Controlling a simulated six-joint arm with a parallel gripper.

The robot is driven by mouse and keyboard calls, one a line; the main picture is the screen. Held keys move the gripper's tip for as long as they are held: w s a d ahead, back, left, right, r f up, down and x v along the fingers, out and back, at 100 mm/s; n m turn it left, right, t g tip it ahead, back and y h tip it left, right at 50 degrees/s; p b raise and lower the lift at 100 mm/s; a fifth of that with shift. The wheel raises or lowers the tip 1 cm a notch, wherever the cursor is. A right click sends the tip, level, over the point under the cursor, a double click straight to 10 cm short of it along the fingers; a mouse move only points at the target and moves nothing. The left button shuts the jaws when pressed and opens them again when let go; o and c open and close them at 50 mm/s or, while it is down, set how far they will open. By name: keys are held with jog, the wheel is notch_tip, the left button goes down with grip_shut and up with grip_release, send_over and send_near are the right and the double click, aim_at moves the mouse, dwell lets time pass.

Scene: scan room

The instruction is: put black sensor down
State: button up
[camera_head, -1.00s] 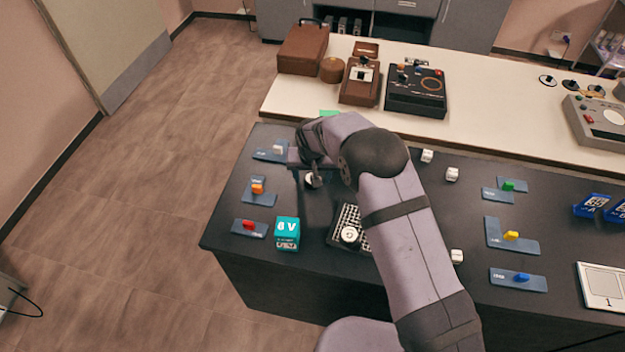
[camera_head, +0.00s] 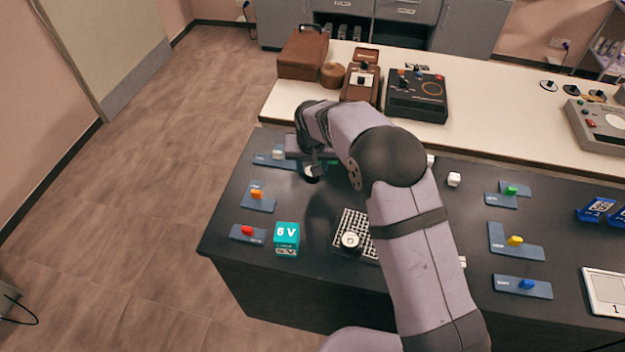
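A small round black sensor with a pale top (camera_head: 311,173) shows just below my gripper (camera_head: 314,160), near the far left part of the dark table (camera_head: 225,225). My gripper appears shut on it, but the fingers are small, dark and partly hidden by my wrist. I cannot tell whether the sensor touches the table. A similar round piece with a pale top (camera_head: 351,240) sits on a white perforated board (camera_head: 352,220) nearer the front edge.
Blue plates with a white (camera_head: 277,154), an orange (camera_head: 257,194) and a red knob (camera_head: 247,231) line the left edge. A teal 6 V block (camera_head: 287,238) stands near the front. Brown cases (camera_head: 303,52) and a black device (camera_head: 418,97) stand on the pale rear table.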

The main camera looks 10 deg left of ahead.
notch_tip(320, 180, up, 4)
jog(key=shift+r+b, duration=0.15)
jog(key=shift+b, duration=0.3)
jog(key=shift+w+d+r, duration=0.2)
jog(key=shift+d, duration=0.15)
jog(key=w+d+r+m+p, duration=0.1)
jog(key=d+r+m+p, duration=0.2)
jog(key=d+r, duration=0.8)
jog(key=s+d+f+n, duration=0.3)
jog(key=s+d+f, duration=0.3)
jog(key=s+f, duration=0.4)
jog(key=shift+s+d, duration=0.15)
jog(key=shift+d, duration=0.2)
jog(key=shift+f, duration=0.1)
